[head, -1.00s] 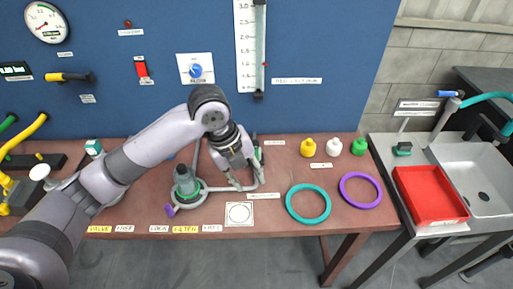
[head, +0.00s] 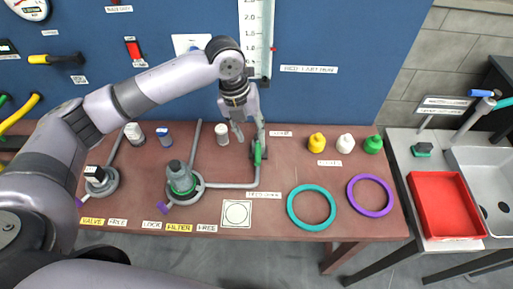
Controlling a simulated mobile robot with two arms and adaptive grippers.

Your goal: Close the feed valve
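A green handle (head: 257,152) on a dark fitting sits on the grey pipe at the back middle of the bench; it looks like a valve lever, but the small label (head: 281,134) beside it is too blurred to read. My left gripper (head: 249,138) is open, with its fingers pointing down just above and around the upper end of the green handle. I cannot tell whether a finger touches it. The pipe (head: 232,186) runs from the handle to the filter housing (head: 181,178). My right gripper is not in view.
A white-capped cylinder (head: 222,134) stands just left of the gripper. Yellow, white and green bottles (head: 345,143) stand to the right. Teal (head: 311,207) and purple (head: 370,195) rings lie in front. A red tray (head: 446,205) is beside the sink.

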